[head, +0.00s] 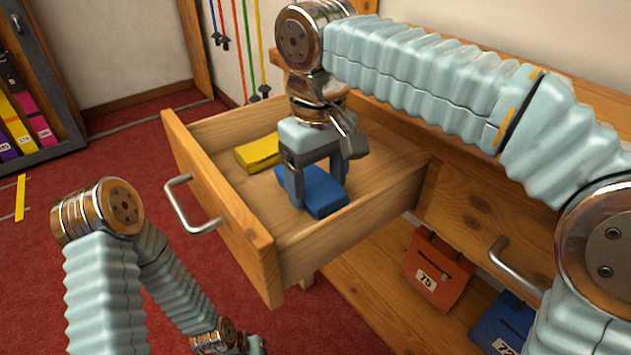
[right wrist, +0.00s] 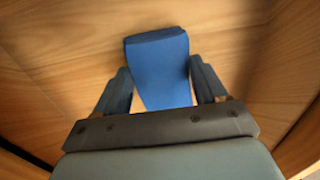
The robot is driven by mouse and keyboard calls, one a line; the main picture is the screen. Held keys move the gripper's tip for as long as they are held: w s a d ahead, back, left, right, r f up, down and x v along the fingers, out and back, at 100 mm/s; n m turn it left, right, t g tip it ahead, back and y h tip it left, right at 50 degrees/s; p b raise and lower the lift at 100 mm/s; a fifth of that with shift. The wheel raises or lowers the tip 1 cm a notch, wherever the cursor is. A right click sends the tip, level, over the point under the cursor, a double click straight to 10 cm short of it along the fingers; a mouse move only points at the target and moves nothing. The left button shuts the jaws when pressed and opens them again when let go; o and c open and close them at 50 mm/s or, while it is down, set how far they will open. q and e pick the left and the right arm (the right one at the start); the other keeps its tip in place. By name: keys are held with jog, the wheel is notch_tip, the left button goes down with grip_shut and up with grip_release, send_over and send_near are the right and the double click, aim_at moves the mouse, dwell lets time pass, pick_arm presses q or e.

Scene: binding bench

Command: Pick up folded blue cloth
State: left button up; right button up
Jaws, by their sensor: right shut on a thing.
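The folded blue cloth (head: 325,194) is in the open wooden drawer (head: 222,211), at its front right part. My right gripper (head: 314,186) reaches down into the drawer with its fingers on either side of the blue cloth and is shut on it. In the right wrist view the blue cloth (right wrist: 160,70) sits between the two fingers. I cannot tell whether the cloth is clear of the drawer floor. My left gripper (head: 245,343) is low at the bottom edge, partly cut off, away from the drawer.
The drawer walls surround both, with a metal handle (head: 190,205) on the front.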

aim_at(316, 188)
jog(key=r, duration=0.2)
jog(key=r+p, duration=0.1)
jog(key=shift+s+a+r, duration=0.1)
jog(key=shift+s+r, duration=0.25)
jog(key=s+r, duration=0.1)
jog(key=r, duration=0.1)
jog(key=s+r+p, duration=0.1)
jog(key=s+r, duration=0.1)
jog(key=shift+s+a+r, duration=0.15)
jog(key=shift+s+a, duration=0.05)
jog(key=shift+s, duration=0.1)
jog(key=s+a+r, duration=0.1)
jog(key=s+r, duration=0.3)
jog(key=s, duration=0.5)
jog(key=shift+s+r+p, duration=0.2)
jog(key=shift+s+p, duration=0.15)
jog(key=shift+p, duration=0.05)
